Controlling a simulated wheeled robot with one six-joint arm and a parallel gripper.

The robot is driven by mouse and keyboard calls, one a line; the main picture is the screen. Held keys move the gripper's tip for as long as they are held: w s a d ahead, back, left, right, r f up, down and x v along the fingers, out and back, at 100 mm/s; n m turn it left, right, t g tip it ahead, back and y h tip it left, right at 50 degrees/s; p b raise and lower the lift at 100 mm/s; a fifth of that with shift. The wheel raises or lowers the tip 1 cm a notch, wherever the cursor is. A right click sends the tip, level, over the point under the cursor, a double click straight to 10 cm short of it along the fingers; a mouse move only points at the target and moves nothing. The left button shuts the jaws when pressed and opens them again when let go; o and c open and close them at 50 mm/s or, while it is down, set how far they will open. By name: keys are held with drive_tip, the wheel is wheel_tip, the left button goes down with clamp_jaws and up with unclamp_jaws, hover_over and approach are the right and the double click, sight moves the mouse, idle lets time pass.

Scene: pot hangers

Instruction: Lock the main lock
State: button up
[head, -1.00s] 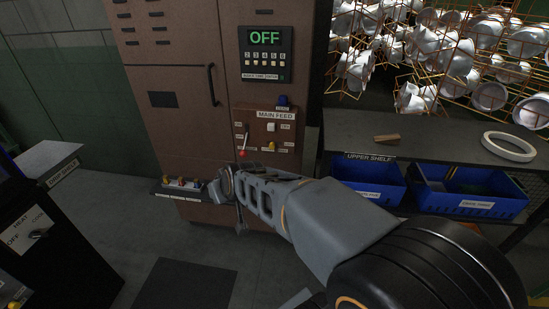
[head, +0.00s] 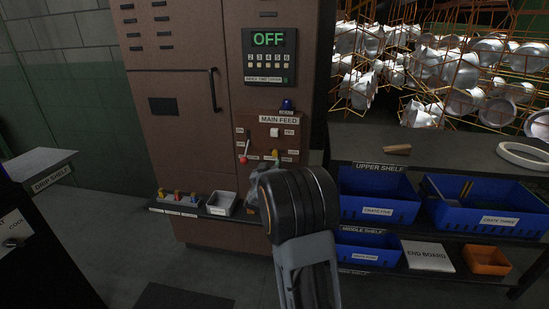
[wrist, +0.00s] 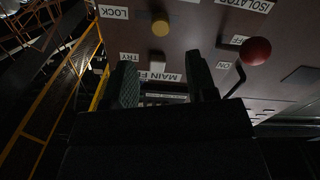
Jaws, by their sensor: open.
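The brown MAIN FEED panel (head: 262,138) is on the cabinet front. It carries a red ball-ended lever (head: 243,159) at left and a yellow knob (head: 275,154) at right. In the wrist view, the yellow knob (wrist: 160,27) is beside the LOCK label (wrist: 113,12), with the TRY label (wrist: 129,57) nearby. The red ball (wrist: 255,51) is close to the OFF and ON labels. My gripper (wrist: 165,75) is open, its fingers apart with nothing seen between them. It is near the panel; in the head view my wrist hides its fingertips.
A ledge below the panel holds several small coloured items (head: 178,196) and a white tray (head: 221,204). A worktop (head: 450,155) with blue crates (head: 378,194) beneath is at right. The display (head: 268,40) reads OFF.

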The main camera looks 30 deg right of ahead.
sight(275, 155)
drive_tip(key=x, duration=0.9)
clamp_jaws()
idle(0.4)
